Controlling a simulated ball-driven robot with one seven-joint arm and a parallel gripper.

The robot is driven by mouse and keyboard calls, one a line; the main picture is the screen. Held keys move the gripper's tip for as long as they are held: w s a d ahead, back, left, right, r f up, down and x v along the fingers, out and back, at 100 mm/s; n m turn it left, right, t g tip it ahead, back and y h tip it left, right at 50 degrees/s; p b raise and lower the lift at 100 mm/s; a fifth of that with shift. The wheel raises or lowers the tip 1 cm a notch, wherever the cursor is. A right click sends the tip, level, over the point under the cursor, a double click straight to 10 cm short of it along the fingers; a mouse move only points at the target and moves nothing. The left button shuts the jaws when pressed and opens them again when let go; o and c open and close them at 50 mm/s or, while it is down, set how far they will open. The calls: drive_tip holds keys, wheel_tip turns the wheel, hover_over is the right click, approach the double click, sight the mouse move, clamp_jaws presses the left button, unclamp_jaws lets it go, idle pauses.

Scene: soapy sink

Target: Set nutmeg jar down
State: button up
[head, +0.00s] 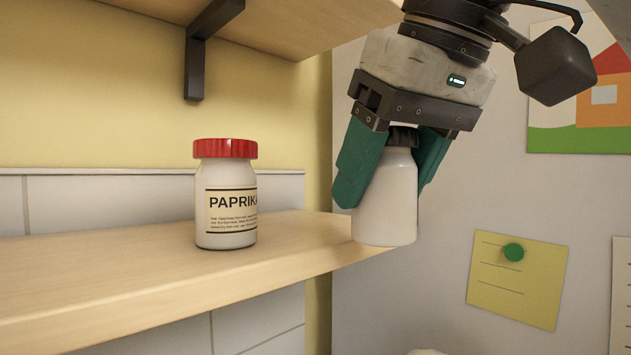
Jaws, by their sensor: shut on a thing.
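A white jar with a dark lid (386,205) is held upright between the teal fingers of my gripper (389,180). No label shows on the side facing me, so I cannot read that it is nutmeg. My gripper comes down from above, tilted slightly, and is shut around the jar's upper part. The jar is at the right end of the wooden shelf (120,270), and its base overlaps the shelf's end in the picture. I cannot tell whether the base touches the shelf or is in front of it.
A paprika jar (226,200) with a red lid stands on the shelf, left of the held jar, with bare shelf between them. An upper shelf (270,25) with a black bracket (197,60) is above. A wall with a yellow note (515,278) lies to the right.

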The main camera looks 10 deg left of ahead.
drive_tip(key=w+a+p, duration=0.1)
drive_tip(key=w+a, duration=0.1)
drive_tip(key=w, duration=0.1)
drive_tip(key=w+a, duration=0.2)
drive_tip(key=w, duration=0.1)
drive_tip(key=w+a+p, duration=0.1)
drive_tip(key=w+a, duration=0.2)
drive_tip(key=shift+w+r+p, duration=0.1)
drive_tip(key=shift+w+p, duration=0.1)
drive_tip(key=shift+p, duration=0.1)
drive_tip(key=shift+f, duration=0.4)
drive_tip(key=shift+f, duration=0.1)
drive_tip(key=o, duration=1.1)
drive_tip(key=v, duration=1.2)
